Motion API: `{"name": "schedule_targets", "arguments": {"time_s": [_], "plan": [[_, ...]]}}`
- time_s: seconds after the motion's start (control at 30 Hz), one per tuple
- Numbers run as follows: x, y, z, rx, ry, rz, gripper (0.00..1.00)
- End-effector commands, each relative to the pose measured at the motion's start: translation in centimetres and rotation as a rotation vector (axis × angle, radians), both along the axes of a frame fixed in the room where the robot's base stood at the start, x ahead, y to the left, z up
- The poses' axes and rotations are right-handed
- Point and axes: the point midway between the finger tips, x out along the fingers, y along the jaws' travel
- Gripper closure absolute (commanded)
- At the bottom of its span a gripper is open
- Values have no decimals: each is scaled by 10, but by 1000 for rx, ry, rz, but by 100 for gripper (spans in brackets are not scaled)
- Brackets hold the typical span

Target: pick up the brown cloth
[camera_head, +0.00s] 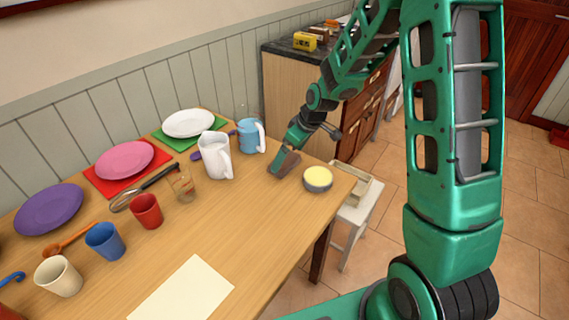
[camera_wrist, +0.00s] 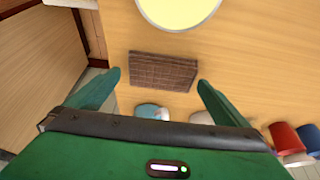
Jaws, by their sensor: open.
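The brown cloth (camera_wrist: 163,71) shows in the wrist view as a flat, dark brown rectangle with a grid-like pattern. It lies on the light wooden table, between and just beyond my two fingers. In the head view the cloth (camera_head: 283,166) is near the table's far right part, partly hidden by my gripper (camera_head: 290,148). My gripper is open, with its fingers (camera_wrist: 159,80) spread to either side of the cloth in the wrist view. I see nothing held. I cannot tell how high the fingertips are above the table.
A round pale-yellow-topped item (camera_head: 318,178) stands right of the cloth. A white pitcher (camera_head: 215,155) and a light blue mug (camera_head: 250,136) stand left of it. Plates and cups fill the left side. A wooden cabinet (camera_head: 300,92) stands behind. The table's right edge is close.

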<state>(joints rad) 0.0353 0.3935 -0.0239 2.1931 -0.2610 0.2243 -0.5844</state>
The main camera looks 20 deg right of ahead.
Motion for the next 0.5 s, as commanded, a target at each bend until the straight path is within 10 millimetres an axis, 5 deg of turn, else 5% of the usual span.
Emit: {"name": "schedule_targets", "arguments": {"time_s": [0.2, 0.5], "plan": [[6, 5, -22, 0, 0, 1, 0], [7, 6, -25, 0, -1, 1, 2]]}}
